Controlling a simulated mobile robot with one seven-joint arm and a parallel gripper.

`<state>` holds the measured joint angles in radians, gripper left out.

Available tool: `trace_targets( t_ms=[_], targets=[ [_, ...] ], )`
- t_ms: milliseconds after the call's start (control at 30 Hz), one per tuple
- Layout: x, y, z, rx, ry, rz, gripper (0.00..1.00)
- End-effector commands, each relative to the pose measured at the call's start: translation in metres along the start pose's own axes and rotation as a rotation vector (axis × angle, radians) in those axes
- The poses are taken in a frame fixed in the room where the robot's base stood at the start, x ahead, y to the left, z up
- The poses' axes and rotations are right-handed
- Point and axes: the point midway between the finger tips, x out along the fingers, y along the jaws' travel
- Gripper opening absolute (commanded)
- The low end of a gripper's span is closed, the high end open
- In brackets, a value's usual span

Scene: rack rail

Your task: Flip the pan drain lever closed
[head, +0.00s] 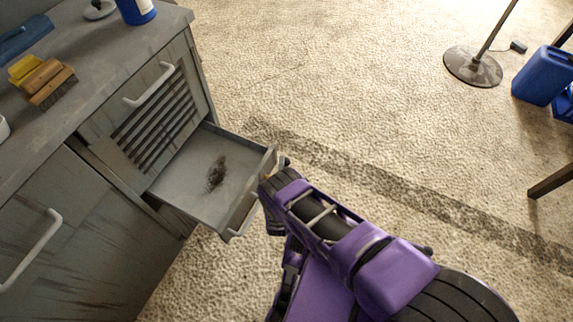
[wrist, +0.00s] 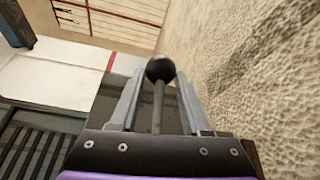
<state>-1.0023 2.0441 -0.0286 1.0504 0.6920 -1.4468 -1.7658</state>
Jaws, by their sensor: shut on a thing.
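The pan (head: 180,185) is a shallow grey metal drawer pulled out of the cabinet, with a dark stain on its floor. My gripper (head: 275,168) is at the pan's outer right corner in the head view, and the purple arm covers part of that area. In the wrist view, my gripper (wrist: 160,78) has its two grey fingers on either side of the drain lever (wrist: 158,100), a thin grey rod with a round black knob. The fingers are shut on the lever near the knob. Its mount on the pan is hidden.
The grey cabinet (head: 95,130) has a slatted vent and white handles. A brush (head: 50,85) and a blue container (head: 136,10) are on its top. A blue jug (head: 542,75) and a round stand base (head: 472,67) are on the floor. The carpet between is clear.

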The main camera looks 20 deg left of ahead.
Motion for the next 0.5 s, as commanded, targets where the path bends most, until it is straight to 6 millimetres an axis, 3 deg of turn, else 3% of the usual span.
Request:
trace_targets(
  t_ms=[433,467,500],
  targets=[
    [0.0017,0.0039,0.0012,-0.001,-0.01,0.014,0.0],
    [0.0017,0.0039,0.0012,-0.001,-0.01,0.014,0.52],
    [0.0016,0.0037,0.0012,-0.001,-0.01,0.014,0.59]
  ],
)
